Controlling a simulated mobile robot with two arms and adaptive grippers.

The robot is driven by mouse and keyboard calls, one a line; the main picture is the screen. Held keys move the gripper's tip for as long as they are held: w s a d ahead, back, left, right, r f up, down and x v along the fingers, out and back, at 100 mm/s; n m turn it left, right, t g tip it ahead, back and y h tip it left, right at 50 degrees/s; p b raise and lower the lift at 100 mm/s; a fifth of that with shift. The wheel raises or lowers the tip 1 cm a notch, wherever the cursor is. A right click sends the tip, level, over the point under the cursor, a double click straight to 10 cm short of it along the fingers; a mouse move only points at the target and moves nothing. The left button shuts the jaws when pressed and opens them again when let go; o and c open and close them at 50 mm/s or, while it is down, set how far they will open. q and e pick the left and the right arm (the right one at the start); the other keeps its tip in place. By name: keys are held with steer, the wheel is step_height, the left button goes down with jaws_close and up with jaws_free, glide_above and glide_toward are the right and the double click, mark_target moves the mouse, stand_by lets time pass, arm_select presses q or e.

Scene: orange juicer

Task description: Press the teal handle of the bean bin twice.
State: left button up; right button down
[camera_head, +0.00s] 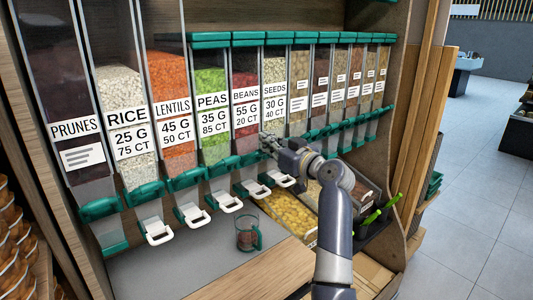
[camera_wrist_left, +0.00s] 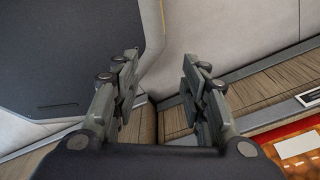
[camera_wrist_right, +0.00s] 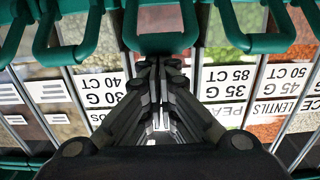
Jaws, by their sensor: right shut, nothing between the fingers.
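The bean bin (camera_head: 245,85) is a clear bin of dark red beans labelled BEANS, 55 G, 20 CT, between the peas and seeds bins. Its teal handle (camera_wrist_right: 160,42) is at the top centre of the right wrist view, which shows the labels upside down. My right gripper (camera_head: 266,142) is shut and empty in front of the bean and seeds bins. Its fingertips (camera_wrist_right: 160,62) appear just by the bean handle; I cannot tell whether they touch. The fingers hide part of the bean label. My left gripper (camera_wrist_left: 160,60) is open and empty, away from the bins.
Peas (camera_head: 211,90), lentils (camera_head: 168,75) and rice (camera_head: 120,95) bins stand left, with teal handles and white spouts. A small clear cup (camera_head: 247,236) with a teal handle stands on the grey counter (camera_head: 190,260). An open tray of yellow food (camera_head: 290,212) lies below my right arm.

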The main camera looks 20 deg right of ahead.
arm_select(q)
steer(key=w+f+b, duration=0.4)
steer(key=f+b, duration=0.4)
steer(key=w+d+b, duration=0.2)
steer(key=w+b, duration=0.5)
steer(key=w, duration=0.1)
steer(key=w+r+t+b, duration=0.1)
steer(key=w+r+b, duration=0.2)
steer(key=r, duration=0.5)
steer(key=w+d+r+t+b, duration=0.1)
steer(key=w+r+b, duration=0.3)
steer(key=r, duration=0.4)
steer(key=shift+w+d+r, duration=0.15)
steer(key=shift+w+r, duration=0.25)
steer(key=shift+w, duration=0.15)
arm_select(e)
step_height(320, 180, down, 7)
steer(key=s+t+y, duration=0.1)
steer(key=s+t, duration=0.2)
steer(key=t, duration=0.1)
steer(key=shift+d+t+y, duration=0.3)
steer(key=shift+d, duration=0.1)
steer(key=shift+r, duration=0.2)
